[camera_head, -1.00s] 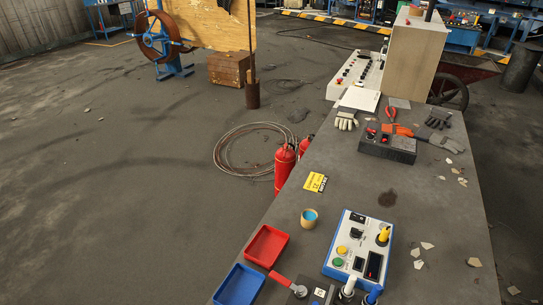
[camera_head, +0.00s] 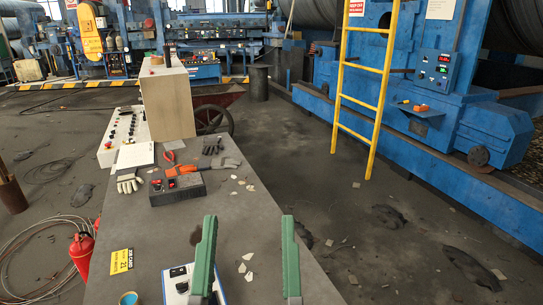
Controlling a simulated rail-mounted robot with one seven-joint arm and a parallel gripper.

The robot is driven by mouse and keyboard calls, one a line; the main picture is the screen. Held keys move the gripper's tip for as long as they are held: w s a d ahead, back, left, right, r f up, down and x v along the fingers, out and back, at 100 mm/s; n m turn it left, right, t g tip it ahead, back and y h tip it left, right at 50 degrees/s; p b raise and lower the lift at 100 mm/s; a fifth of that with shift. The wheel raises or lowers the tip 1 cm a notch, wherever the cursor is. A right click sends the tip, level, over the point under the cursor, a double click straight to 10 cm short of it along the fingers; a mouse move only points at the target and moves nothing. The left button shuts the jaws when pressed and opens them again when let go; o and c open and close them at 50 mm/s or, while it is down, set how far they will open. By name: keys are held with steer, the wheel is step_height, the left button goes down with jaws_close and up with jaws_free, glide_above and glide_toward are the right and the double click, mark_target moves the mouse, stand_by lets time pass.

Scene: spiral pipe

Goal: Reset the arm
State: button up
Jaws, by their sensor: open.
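My gripper (camera_head: 247,262) is at the bottom middle of the head view, with two green fingers apart and nothing between them. It is over the right front part of the grey table (camera_head: 160,228). The rest of my arm is out of the picture.
On the table are a black box with red buttons (camera_head: 177,190), gloves (camera_head: 129,184), red pliers (camera_head: 169,156) and pale chips. A beige cabinet (camera_head: 168,103) stands at the far end. A yellow ladder (camera_head: 362,90) leans by blue machinery (camera_head: 470,120). A red fire extinguisher (camera_head: 82,255) stands left.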

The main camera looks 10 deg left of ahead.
steer(key=s+d+r+m+t+h+p, duration=0.1)
steer(key=s+d+r+m+h+p, duration=0.15)
steer(key=d+r, duration=0.55)
step_height(320, 180, up, 26)
steer(key=a+p, duration=0.2)
steer(key=p, duration=2.3)
steer(key=shift+a+n, duration=0.3)
steer(key=shift+n, duration=0.15)
steer(key=shift+h, duration=0.25)
step_height(320, 180, down, 39)
steer(key=b, duration=3.8)
steer(key=shift+d, duration=0.25)
